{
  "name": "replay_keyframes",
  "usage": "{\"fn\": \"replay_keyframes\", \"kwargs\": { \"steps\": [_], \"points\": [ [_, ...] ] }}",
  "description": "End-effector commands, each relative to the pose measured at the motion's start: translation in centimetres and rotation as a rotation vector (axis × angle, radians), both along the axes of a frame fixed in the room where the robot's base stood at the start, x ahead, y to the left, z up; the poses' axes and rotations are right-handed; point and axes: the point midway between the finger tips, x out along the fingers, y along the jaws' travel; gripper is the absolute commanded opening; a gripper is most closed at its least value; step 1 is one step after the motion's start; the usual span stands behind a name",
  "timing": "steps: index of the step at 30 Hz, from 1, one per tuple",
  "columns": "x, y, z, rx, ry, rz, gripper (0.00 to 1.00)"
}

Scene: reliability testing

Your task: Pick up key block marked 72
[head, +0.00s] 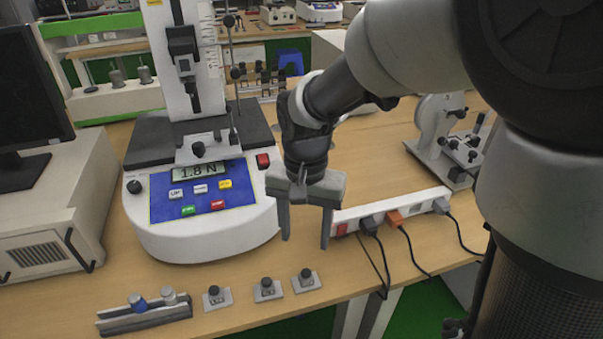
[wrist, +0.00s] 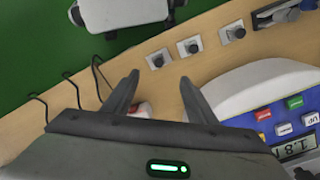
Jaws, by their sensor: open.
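Three small grey key blocks with black knobs stand in a row near the table's front edge: a left one (head: 215,297), a middle one (head: 267,290) and a right one (head: 305,281). Their marks are too small to read, so I cannot tell which is 72. In the wrist view, the right one (wrist: 157,60), the middle one (wrist: 190,46) and the left one (wrist: 233,32) appear in reversed order. My gripper (head: 305,240) is open and empty, pointing down above the table, behind and above the right block. It also shows in the wrist view (wrist: 160,82).
A force tester (head: 170,228) with a blue panel reading 1.8 N stands left of my gripper. A power strip (head: 385,212) with plugs and cables lies to the right. A grey fixture with knobs (head: 145,317) lies at front left. The wooden table (head: 245,268) is bare around the blocks.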

Motion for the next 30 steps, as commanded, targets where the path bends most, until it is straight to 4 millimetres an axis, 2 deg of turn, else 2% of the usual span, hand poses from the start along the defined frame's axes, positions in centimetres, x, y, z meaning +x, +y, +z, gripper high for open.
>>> {"fn": "replay_keyframes", "kwargs": {
  "steps": [1,9,13,20,30],
  "points": [
    [-0.1,-0.1,-1.7,-0.002,0.007,0.000,0.52],
    [-0.1,-0.1,-7.3,-0.002,0.004,0.001,0.52],
    [-0.1,-0.1,-8.9,-0.001,0.003,0.001,0.52],
    [0.0,-0.1,-10.0,-0.001,0.001,0.001,0.52],
    [0.4,-0.4,-14.5,-0.002,0.002,0.002,0.52]
  ]
}}
